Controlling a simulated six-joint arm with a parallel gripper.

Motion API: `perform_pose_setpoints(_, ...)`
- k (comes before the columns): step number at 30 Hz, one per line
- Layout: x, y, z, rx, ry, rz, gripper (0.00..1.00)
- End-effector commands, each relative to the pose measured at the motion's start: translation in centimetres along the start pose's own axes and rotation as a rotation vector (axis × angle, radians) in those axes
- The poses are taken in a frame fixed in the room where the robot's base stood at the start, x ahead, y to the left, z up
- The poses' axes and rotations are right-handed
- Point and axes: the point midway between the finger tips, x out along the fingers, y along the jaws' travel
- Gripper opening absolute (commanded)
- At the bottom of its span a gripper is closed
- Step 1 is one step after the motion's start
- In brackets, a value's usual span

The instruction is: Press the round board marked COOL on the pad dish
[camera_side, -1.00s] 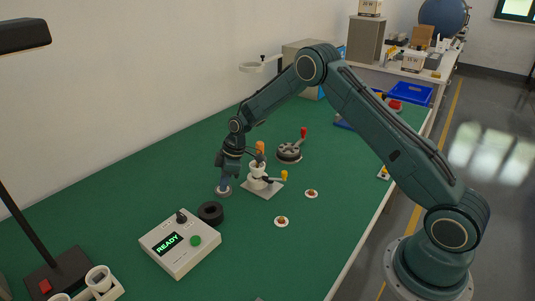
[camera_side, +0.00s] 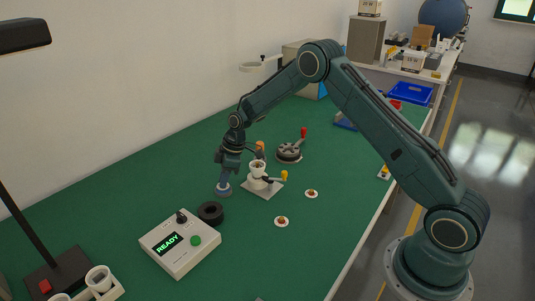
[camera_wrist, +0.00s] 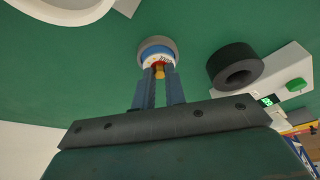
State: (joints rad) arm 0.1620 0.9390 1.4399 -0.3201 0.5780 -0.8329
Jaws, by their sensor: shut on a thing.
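In the wrist view my gripper (camera_wrist: 161,80) is shut on the amber knob (camera_wrist: 160,71) of a white round board (camera_wrist: 158,59). Dark lettering shows on this board, too small and partly covered to read. The board lies over the blue pad of the grey-rimmed pad dish (camera_wrist: 157,42). I cannot tell whether it is pressed firmly against the pad. Two other white round boards with orange knobs lie on the mat, one nearer (camera_side: 281,221) and one farther (camera_side: 311,194).
The black ring (camera_side: 210,212) is close to the dish. A control box (camera_side: 180,243) reading READY stands in front. A plate with a white cup-like fixture (camera_side: 258,183) stands right of my gripper, with a red-handled round device (camera_side: 289,153) behind. Green mat (camera_side: 330,240) is clear front right.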

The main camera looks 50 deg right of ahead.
Motion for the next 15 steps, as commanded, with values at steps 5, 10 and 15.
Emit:
perform_pose_setpoints(5,-1.0,0.1,-0.3,-0.001,0.002,0.003,0.0)
perform_pose_setpoints(10,-1.8,0.1,-0.6,0.0,0.002,0.002,0.0)
perform_pose_setpoints(15,-2.6,0.1,-0.9,0.0,0.003,0.004,0.0)
